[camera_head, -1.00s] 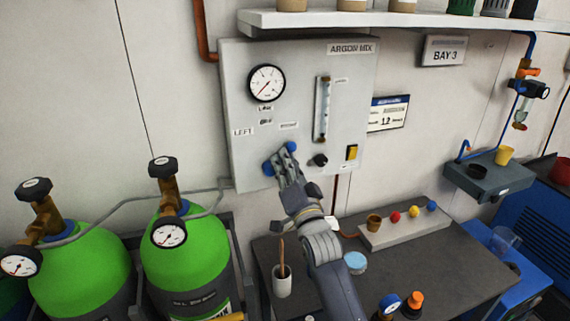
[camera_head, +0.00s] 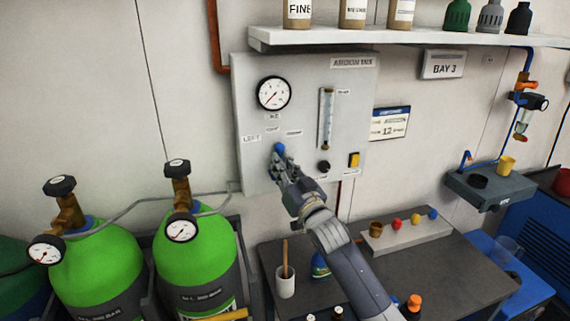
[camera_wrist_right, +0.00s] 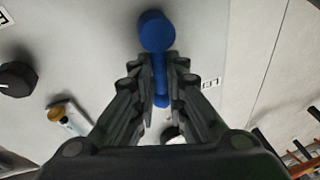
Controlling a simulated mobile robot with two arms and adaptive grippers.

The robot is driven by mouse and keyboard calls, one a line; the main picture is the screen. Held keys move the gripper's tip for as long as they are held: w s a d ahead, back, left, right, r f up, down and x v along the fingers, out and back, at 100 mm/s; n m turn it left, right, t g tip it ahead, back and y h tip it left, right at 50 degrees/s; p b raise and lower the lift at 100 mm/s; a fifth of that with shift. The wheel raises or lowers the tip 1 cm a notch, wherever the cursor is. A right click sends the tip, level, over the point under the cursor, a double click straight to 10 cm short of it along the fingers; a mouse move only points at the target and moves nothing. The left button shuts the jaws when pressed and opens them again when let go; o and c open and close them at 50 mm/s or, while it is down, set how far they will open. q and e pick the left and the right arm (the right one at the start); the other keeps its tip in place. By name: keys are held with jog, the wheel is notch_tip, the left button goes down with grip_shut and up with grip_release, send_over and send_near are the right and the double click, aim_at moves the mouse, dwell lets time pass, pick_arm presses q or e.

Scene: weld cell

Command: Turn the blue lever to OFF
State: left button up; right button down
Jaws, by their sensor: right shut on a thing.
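The blue lever (camera_head: 279,148) is on the lower left of the grey ARGON MIX panel (camera_head: 355,110). In the right wrist view, the gripper (camera_wrist_right: 160,75) is shut on the lever's blue bar (camera_wrist_right: 160,90), with the round end (camera_wrist_right: 157,32) beyond the fingertips. My left gripper is not in view.
A black knob (camera_head: 323,166) and a yellow switch (camera_head: 354,159) sit right of the lever. Green cylinders (camera_head: 195,265) stand at the lower left. A dark bench (camera_head: 440,270) with a cup (camera_head: 286,284) is below, and a shelf (camera_head: 400,38) is above.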

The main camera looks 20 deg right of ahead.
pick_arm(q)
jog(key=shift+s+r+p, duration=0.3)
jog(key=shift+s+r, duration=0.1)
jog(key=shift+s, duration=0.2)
pick_arm(e)
jog(key=shift+a+r+n+y, duration=0.3)
jog(key=shift+r+n, duration=0.15)
jog(key=shift+n, duration=0.55)
jog(key=c, duration=1.6)
grip_release()
jog(key=shift+f, duration=0.1)
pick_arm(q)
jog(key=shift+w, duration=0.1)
pick_arm(e)
jog(key=shift+f, duration=0.1)
